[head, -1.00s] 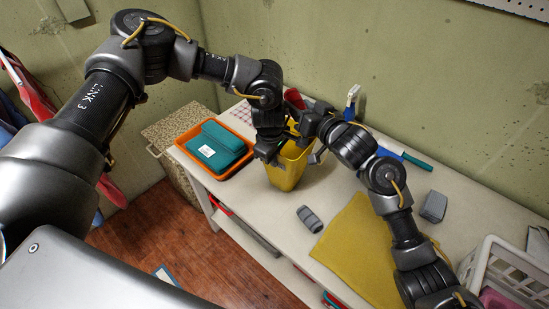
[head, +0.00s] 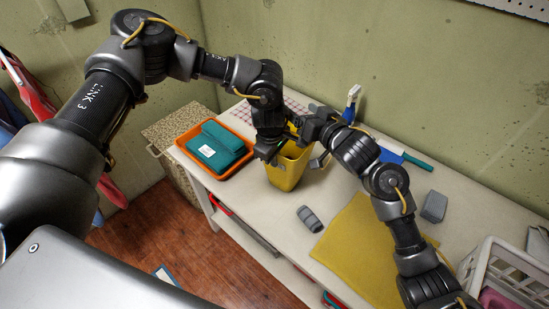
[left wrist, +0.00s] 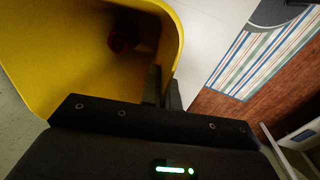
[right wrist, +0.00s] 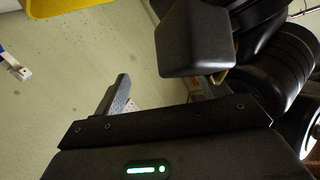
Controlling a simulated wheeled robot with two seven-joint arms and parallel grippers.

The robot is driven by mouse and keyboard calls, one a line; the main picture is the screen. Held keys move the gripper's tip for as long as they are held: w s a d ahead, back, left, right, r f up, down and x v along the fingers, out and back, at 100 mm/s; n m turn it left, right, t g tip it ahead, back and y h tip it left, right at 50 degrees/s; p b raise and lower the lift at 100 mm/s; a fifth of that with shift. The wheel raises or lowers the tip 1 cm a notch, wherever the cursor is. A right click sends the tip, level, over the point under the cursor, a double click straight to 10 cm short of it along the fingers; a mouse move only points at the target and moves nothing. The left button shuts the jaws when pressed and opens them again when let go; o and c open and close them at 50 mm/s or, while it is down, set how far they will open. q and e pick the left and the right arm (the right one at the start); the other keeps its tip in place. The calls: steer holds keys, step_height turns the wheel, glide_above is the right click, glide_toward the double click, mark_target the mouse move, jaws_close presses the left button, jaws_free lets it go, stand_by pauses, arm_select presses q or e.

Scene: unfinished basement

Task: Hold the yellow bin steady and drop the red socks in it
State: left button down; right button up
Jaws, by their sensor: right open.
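The yellow bin (head: 284,175) stands upright on the table. My left gripper (head: 272,152) is at its near left rim. In the left wrist view its fingers (left wrist: 164,88) are closed on the bin's rim (left wrist: 176,40). The red socks (left wrist: 122,38) lie inside the bin, dim in shadow; the head view does not show them. My right gripper (head: 302,126) is over the back of the bin. In the right wrist view it is open and empty (right wrist: 160,84), with my other arm's dark links close by.
An orange tray (head: 246,173) holding a teal item (head: 216,146) is left of the bin. A grey object (head: 309,218) and a yellow cloth (head: 355,245) lie in front and right. A blue-and-white brush (head: 352,97) is behind, and a white crate (head: 510,262) is at far right.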

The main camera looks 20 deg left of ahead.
steer(key=v, duration=0.6)
steer(key=shift+s+d, duration=0.15)
steer(key=shift+d, duration=0.05)
stand_by(0.4)
arm_select(q)
steer(key=c, duration=1.6)
jaws_free()
